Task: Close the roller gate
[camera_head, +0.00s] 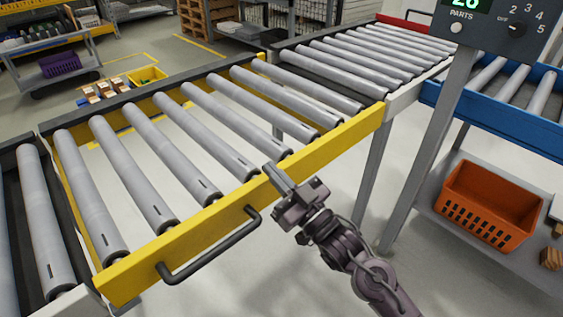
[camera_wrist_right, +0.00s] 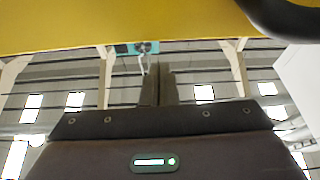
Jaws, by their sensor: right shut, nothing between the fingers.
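The roller gate (camera_head: 190,238) is a yellow-framed section with several grey rollers. In the head view it lies about level, in line with the roller conveyors at its left and right ends. A black bar handle (camera_head: 212,250) is fixed to its near yellow rail; it also shows at the top right of the right wrist view (camera_wrist_right: 285,16). My right gripper (camera_head: 274,178) is shut and empty at the near rail, right of the handle. Its fingers (camera_wrist_right: 157,70) point toward the yellow rail (camera_wrist_right: 120,25); I cannot tell whether they touch it. My left gripper is out of view.
The fixed conveyor (camera_head: 350,55) continues at the upper right, and another (camera_head: 42,215) at the left. A control post (camera_head: 430,150) stands right of my right arm. An orange crate (camera_head: 487,205) sits on a low shelf. The floor before the gate is clear.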

